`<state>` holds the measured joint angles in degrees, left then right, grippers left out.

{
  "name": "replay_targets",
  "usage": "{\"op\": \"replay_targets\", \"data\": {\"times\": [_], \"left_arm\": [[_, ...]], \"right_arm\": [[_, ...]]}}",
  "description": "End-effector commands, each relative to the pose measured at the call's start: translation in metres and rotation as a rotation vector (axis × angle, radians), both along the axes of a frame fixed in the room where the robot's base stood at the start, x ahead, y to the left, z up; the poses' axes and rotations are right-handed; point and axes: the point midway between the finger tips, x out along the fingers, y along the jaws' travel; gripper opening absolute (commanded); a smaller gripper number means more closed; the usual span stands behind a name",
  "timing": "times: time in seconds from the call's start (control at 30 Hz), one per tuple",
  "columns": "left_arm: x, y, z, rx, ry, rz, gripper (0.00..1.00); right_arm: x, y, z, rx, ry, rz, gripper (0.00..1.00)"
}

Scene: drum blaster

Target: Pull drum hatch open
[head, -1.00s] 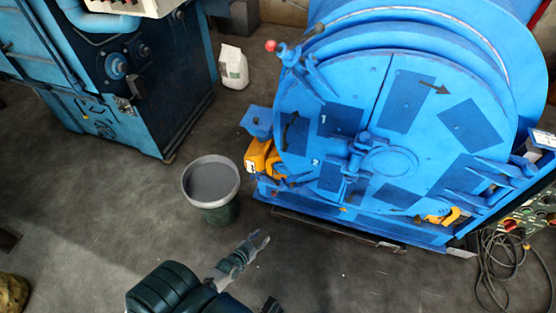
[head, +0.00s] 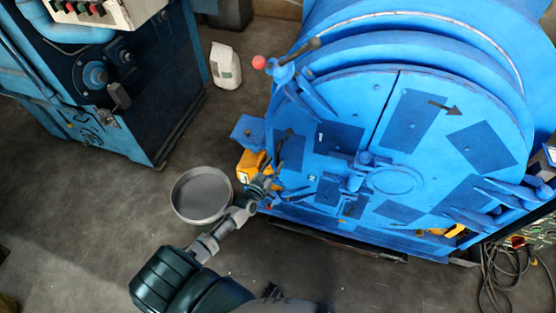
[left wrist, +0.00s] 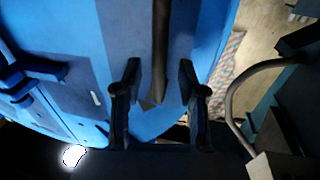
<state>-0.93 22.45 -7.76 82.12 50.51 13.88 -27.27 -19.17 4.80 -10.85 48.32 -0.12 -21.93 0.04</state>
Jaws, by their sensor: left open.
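The big blue drum hatch (head: 395,160) is a round door with darker blue patches and a hub. It looks closed against the drum (head: 410,45). A dark bar-like handle (head: 283,149) sits at the hatch's left side. My left gripper (head: 262,188) is at the hatch's lower left edge, by the yellow part. In the left wrist view its two fingers (left wrist: 161,82) are open, with a dark bar (left wrist: 160,45) between them. I cannot tell whether they touch the bar. A dark piece at the bottom of the head view may be my right gripper (head: 271,292); its jaws are unclear.
A grey bucket (head: 201,196) stands close beside my left forearm. Cables (head: 500,270) lie at lower right.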

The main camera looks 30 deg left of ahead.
Motion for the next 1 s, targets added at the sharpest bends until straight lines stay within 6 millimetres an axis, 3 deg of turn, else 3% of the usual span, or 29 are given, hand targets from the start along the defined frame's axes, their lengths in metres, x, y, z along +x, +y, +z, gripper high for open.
{"op": "replay_targets", "data": {"times": [0.2,0.57,0.73,1.0], "left_arm": [[0.026,0.001,0.0,0.0,-0.001,0.0,0.41],[0.031,0.0,0.0,0.0,0.0,-0.001,0.41],[0.031,0.001,0.0,0.0,0.0,-0.001,0.0],[0.031,0.0,0.0,-0.001,0.001,0.0,0.0]], "right_arm": [[0.012,0.002,0.002,0.002,-0.007,-0.002,0.4],[0.015,0.002,0.003,0.0,-0.006,-0.001,0.4],[0.015,0.002,0.003,0.0,-0.006,-0.002,0.4],[0.016,0.003,0.004,0.002,-0.007,-0.002,0.4]]}}
